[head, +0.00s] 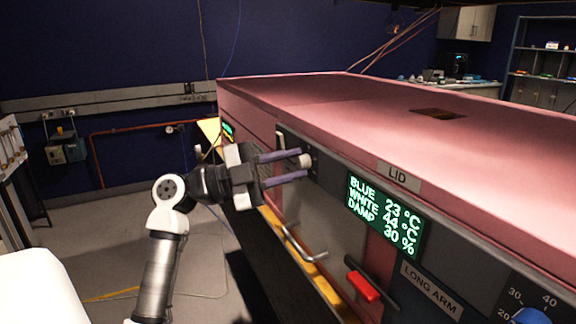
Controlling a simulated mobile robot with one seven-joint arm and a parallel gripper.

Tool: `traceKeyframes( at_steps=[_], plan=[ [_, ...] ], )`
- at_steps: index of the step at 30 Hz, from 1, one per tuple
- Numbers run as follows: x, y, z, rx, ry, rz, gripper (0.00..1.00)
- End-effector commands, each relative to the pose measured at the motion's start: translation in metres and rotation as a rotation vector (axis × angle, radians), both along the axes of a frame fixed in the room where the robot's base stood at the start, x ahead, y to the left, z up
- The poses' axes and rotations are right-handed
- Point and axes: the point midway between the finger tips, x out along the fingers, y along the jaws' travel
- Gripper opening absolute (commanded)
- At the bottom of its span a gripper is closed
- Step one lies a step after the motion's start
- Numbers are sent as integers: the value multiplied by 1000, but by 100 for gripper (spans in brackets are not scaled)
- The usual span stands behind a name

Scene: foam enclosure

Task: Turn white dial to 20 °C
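The white dial (306,161) is a small pale knob on the dark front panel of the pink enclosure, left of the display. My gripper (302,164) is at the dial from the left, its two purple-grey fingers parallel with a gap between them. The upper fingertip overlaps the dial's left side in the picture; the lower one is just below it. I cannot tell whether either touches it. The dial's scale and pointer are not readable. The green display (384,215) reads BLUE 23 °C, WHITE 44 °C, DAMP 30 %.
A blue dial (531,316) with scale marks is cut off at the lower right. A red handle (363,286) and a metal bar handle (303,246) stick out of the front below. A LID label (398,174) is on the upper edge. Open floor lies left of the enclosure.

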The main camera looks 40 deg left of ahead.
Motion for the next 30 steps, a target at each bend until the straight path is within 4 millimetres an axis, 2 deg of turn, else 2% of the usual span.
traceKeyframes(
  at_steps=[1,5,13,17,30],
  plan=[
    [0,0,0,-1,0,0,31],
    [0,0,0,0,0,0,47],
    [-1,1,0,1,-1,0,47],
    [-7,7,-3,0,-1,3,47],
    [-75,67,-24,-1,0,4,47]
  ],
)
